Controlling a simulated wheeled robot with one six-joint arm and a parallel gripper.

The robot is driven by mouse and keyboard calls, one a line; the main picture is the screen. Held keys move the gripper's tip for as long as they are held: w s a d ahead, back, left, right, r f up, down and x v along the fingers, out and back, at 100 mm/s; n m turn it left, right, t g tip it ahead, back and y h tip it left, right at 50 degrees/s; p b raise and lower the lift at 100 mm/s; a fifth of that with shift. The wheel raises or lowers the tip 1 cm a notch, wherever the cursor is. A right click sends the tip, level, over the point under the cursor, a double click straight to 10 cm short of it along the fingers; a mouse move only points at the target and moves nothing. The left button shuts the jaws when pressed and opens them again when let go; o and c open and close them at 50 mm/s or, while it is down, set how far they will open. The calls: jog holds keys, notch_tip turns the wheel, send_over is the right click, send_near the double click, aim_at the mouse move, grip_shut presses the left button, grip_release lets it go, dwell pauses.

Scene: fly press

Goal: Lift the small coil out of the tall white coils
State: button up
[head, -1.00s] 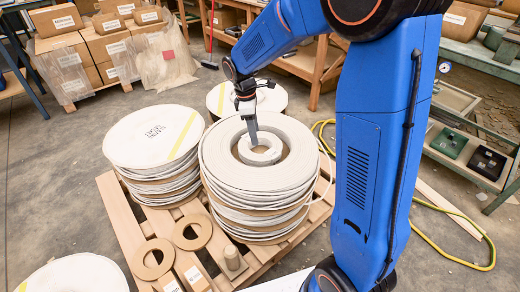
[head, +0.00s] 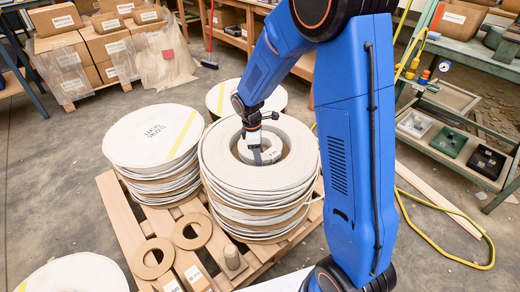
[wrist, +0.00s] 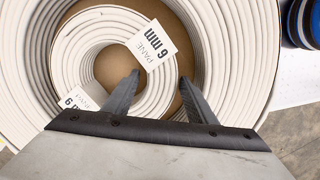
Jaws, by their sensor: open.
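The small white coil (head: 280,150) lies in the central opening of the tall white coils (head: 222,175). In the wrist view, the small coil (wrist: 65,58) shows tags reading "6 mm", with brown board in its centre and around part of it. The large coil (wrist: 250,40) surrounds it. My gripper (wrist: 160,79) is open. Its left finger points into the small coil's hole and its right finger into the gap outside it, so they straddle the coil's near right wall. How deep they reach is hard to tell. In the head view, my gripper (head: 257,158) is down at the opening.
A second coil stack (head: 150,140) stands close left, and another coil (head: 222,97) behind. All rest around a wooden pallet (head: 122,215) with brown rings (head: 192,232). A yellow hose (head: 440,205) lies on the floor at right, beside a green shelf (head: 470,150).

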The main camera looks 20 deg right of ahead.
jog(key=shift+f, duration=0.5)
grip_shut()
jog(key=shift+r, duration=0.1)
